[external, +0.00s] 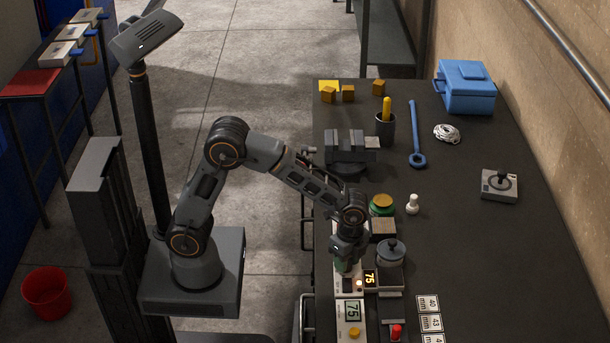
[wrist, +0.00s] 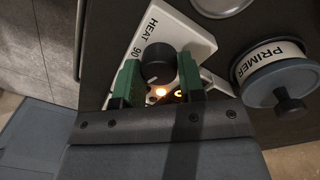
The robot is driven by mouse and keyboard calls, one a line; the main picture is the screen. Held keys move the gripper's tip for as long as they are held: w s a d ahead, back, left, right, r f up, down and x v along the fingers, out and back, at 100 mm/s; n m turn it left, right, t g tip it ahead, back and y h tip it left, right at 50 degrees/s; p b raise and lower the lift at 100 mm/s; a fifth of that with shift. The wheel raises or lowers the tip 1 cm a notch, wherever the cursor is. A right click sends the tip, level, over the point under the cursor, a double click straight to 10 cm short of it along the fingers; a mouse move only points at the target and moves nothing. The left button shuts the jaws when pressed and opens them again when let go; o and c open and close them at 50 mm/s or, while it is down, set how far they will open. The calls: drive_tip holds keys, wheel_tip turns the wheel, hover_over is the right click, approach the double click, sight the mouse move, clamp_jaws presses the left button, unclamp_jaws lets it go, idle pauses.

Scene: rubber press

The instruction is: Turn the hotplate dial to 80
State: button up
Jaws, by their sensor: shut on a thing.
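The hotplate dial (wrist: 157,65) is a dark round knob on a white panel (wrist: 188,35) marked HEAT and 90. It sits between the two green fingers of my gripper (wrist: 158,80), which is shut on it. An orange light (wrist: 160,92) glows just below the dial. In the external view my gripper (external: 346,262) reaches down over the panel and hides the dial. The dial's pointer position is not clear.
A lidded pot marked PRIMER (wrist: 275,75) stands close by, also seen in the external view (external: 390,253). A vise (external: 347,147) and a blue box (external: 466,88) are farther back.

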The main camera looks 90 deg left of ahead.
sight(350, 260)
drive_tip(key=o, duration=0.6)
drive_tip(key=shift+o, duration=0.2)
wheel_tip(350, 260, up, 14)
drive_tip(key=shift+w+a, duration=0.3)
drive_tip(key=shift+f, duration=0.1)
drive_tip(key=s+a+f+n+t, duration=0.2)
drive_tip(key=s+n, duration=0.3)
drive_tip(key=s, duration=0.3)
drive_tip(key=s+a+f+n+t, duration=0.2)
drive_tip(key=s+n, duration=0.2)
drive_tip(key=s, duration=0.5)
drive_tip(key=shift+s+f+n, duration=0.2)
drive_tip(key=shift+f+n, duration=0.1)
drive_tip(key=shift+n, duration=0.1)
